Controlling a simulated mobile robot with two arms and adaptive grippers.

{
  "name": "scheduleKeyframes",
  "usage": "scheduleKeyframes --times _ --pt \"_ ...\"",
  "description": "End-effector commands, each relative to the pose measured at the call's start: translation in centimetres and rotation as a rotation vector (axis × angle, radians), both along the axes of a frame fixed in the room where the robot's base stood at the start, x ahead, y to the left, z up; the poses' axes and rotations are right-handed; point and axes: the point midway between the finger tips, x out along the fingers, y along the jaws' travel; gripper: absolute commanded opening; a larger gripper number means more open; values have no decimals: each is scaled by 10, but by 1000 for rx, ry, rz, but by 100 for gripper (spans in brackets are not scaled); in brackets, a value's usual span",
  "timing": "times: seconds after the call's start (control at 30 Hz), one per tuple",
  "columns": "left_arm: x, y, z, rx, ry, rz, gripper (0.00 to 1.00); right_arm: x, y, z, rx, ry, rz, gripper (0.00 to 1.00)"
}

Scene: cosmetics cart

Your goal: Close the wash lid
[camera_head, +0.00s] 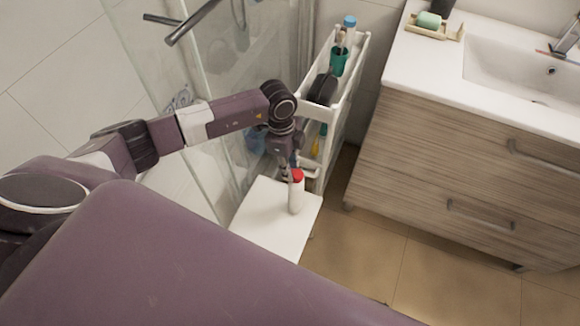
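The wash is a white bottle (296,198) standing upright on a small white table (262,222). Its red lid (297,176) is at the top of the bottle; the lid is too small to tell whether it is open or closed. My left gripper (290,170) points down right at the lid, at its upper left side. I cannot tell whether the fingers touch the lid or how far apart they are. My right gripper is not in view.
A white cart (346,108) with bottles, a green cup (339,60) and a dark item stands just behind the table. A glass shower panel (175,100) is at the left. A wooden vanity (450,160) with a sink stands at the right, with clear floor before it.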

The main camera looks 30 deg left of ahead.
Motion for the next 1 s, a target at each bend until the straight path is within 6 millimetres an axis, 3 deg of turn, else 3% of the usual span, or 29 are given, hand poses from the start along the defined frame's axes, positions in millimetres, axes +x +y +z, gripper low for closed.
scheduleKeyframes --times 0.17,0.47,1.0 --pt "1 0 0 0 -1 0 40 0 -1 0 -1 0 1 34" --pt "1 0 3 0 -2 0 40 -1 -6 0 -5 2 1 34" --pt "2 12 73 0 -6 4 40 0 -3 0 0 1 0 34"
